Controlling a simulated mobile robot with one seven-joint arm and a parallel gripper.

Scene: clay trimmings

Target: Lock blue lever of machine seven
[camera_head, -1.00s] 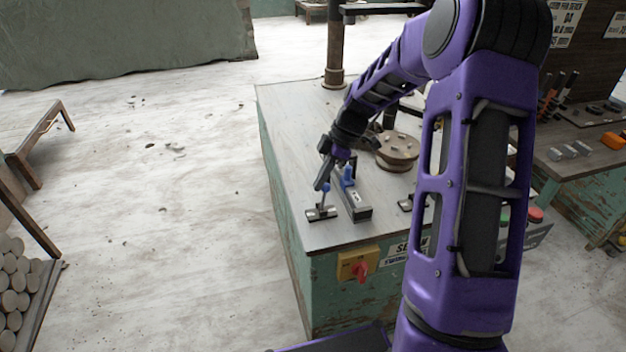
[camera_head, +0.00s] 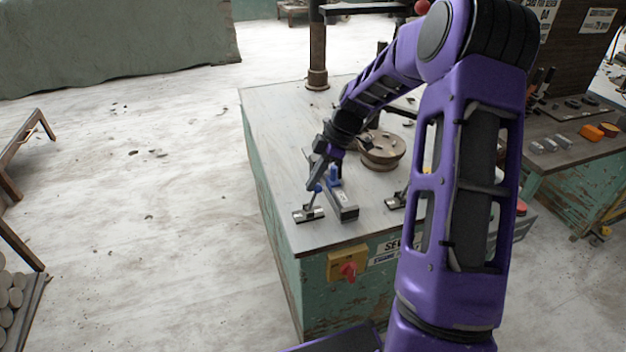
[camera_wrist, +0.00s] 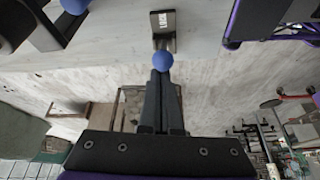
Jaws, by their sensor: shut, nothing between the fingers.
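The blue-knobbed lever (camera_head: 318,188) rises from a small dark base plate (camera_head: 309,215) at the near left of the machine's grey top. In the wrist view its round blue knob (camera_wrist: 163,61) sits right at the tips of my fingers, with the plate and a white-lettered label (camera_wrist: 166,20) beyond. My gripper (camera_wrist: 161,76) is shut and empty, its fingers side by side. I cannot tell whether the tips touch the knob. In the head view my gripper (camera_head: 314,183) is just above and beside the lever. The lever's exact angle is hard to judge.
A second blue handle (camera_head: 334,176) stands on a labelled grey block (camera_head: 344,207) close to the right. A round brown disc (camera_head: 381,148) and another small plate (camera_head: 397,200) lie further right. A yellow box with a red knob (camera_head: 347,267) is on the front. Floor is open to the left.

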